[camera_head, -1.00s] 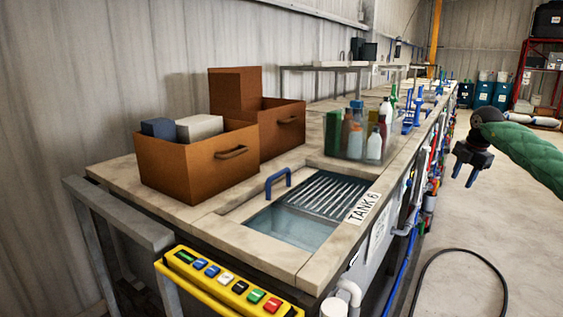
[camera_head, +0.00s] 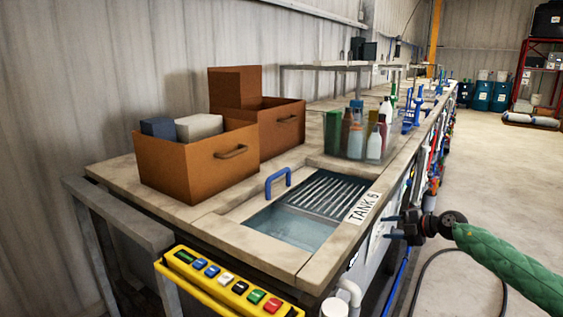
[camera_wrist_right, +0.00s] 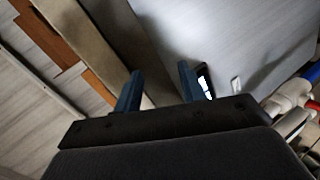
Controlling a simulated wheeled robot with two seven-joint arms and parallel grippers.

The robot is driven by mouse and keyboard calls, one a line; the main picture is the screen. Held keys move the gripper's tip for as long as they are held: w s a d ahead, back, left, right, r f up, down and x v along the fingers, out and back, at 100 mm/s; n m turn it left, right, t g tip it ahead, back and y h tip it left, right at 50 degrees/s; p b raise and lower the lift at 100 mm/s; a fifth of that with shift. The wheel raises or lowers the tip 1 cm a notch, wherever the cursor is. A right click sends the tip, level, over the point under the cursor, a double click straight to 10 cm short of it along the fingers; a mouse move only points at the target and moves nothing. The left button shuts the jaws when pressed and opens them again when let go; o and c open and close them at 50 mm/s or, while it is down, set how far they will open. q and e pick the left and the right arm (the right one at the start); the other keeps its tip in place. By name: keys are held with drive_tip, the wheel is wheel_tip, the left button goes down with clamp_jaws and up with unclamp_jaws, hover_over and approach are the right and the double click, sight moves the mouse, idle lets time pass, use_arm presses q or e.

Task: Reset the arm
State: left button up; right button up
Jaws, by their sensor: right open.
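My right gripper (camera_head: 391,227) is in the head view at the right of the tank bench, beside the bench's front side and just right of the TANK 6 label (camera_head: 363,207). My green-sleeved right arm comes in from the lower right. In the right wrist view the gripper's two blue-grey fingers (camera_wrist_right: 158,88) stand apart with nothing between them. A pale panel and the bench edge show beyond them. My left gripper is in neither view.
Brown boxes (camera_head: 190,170) and a clear bin of bottles (camera_head: 345,147) stand on the bench. A yellow button panel (camera_head: 228,283) is in front. The floor (camera_head: 500,190) at right is mostly clear.

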drive_tip(key=s+d+f+m+t+h, duration=0.25)
drive_tip(key=s+f+m+h, duration=0.2)
drive_tip(key=s+f, duration=0.35)
drive_tip(key=s+d+f+m+t+h, duration=0.1)
drive_tip(key=s+d+f+m+h, duration=0.4)
drive_tip(key=s, duration=0.4)
drive_tip(key=s+d+f+m+t+h, duration=0.2)
drive_tip(key=s+f+m+h, duration=0.2)
drive_tip(key=s+f+m, duration=0.4)
drive_tip(key=s+d+f+g+h, duration=0.1)
drive_tip(key=s+f+g, duration=0.25)
drive_tip(key=s, duration=0.65)
drive_tip(key=s+d+f+g+h, duration=0.15)
drive_tip(key=s+g, duration=0.25)
drive_tip(key=s, duration=0.6)
drive_tip(key=s+d+f+g+h, duration=0.1)
drive_tip(key=s+f+g, duration=0.2)
drive_tip(key=s, duration=0.6)
drive_tip(key=s+a+f+m+y, duration=0.1)
drive_tip(key=a+f+m+y, duration=0.1)
drive_tip(key=a, duration=0.9)
drive_tip(key=s+a+f+m+g+y, duration=0.1)
drive_tip(key=s+a+f+m+y, duration=0.1)
drive_tip(key=a, duration=0.9)
drive_tip(key=s+a+f+m+y, duration=0.1)
drive_tip(key=a+f+m+y, duration=0.1)
drive_tip(key=a, duration=0.9)
drive_tip(key=shift+s+f+g+y, duration=0.3)
drive_tip(key=shift+g+y, duration=0.1)
drive_tip(key=shift+y, duration=0.4)
